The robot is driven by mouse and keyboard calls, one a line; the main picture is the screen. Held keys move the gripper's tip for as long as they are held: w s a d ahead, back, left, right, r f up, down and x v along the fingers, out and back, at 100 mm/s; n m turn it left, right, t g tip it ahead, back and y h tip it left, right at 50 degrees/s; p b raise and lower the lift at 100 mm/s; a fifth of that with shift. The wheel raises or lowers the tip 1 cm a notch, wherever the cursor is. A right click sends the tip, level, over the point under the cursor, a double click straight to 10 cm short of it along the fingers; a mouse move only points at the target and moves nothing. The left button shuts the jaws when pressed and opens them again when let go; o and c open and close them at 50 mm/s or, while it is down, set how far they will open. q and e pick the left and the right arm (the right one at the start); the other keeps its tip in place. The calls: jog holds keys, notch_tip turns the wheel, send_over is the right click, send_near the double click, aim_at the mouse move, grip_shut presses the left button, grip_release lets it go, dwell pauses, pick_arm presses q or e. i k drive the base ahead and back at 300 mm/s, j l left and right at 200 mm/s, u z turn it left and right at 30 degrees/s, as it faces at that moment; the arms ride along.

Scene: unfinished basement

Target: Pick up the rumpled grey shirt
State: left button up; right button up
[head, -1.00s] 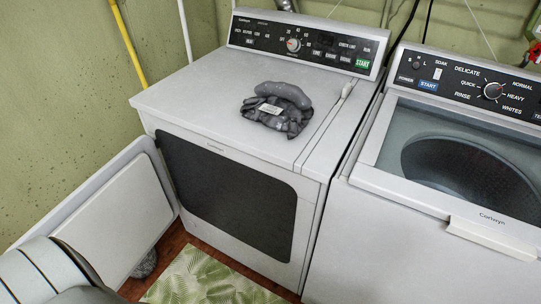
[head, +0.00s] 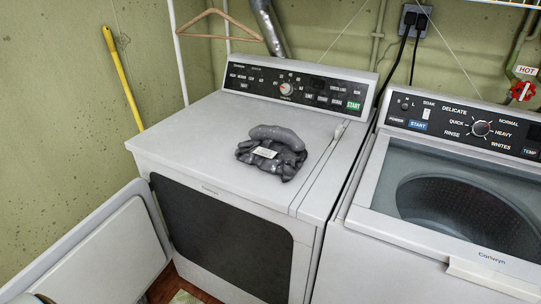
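The rumpled grey shirt (head: 284,162) lies in a bunched heap on the white top of the dryer (head: 190,140), right of its middle. A rolled part of it lies along the back, and a pale label shows on its front. Neither gripper shows clearly; only a bit of my own body is at the bottom left corner. Nothing touches the shirt except the dryer top.
The dryer door (head: 110,255) hangs open at the lower left. A washer (head: 360,250) with a glass lid stands close on the right. A control panel (head: 300,88) rises behind the shirt. A wooden hanger (head: 221,25) hangs above. A yellow handle (head: 123,80) leans on the wall.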

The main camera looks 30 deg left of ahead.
aim_at(276, 150)
jog(key=i+j+u, duration=0.15)
jog(key=u, duration=0.2)
jog(key=i+j+u, duration=0.2)
jog(key=u, duration=0.2)
jog(key=i+j+u, duration=0.2)
jog(key=u, duration=0.15)
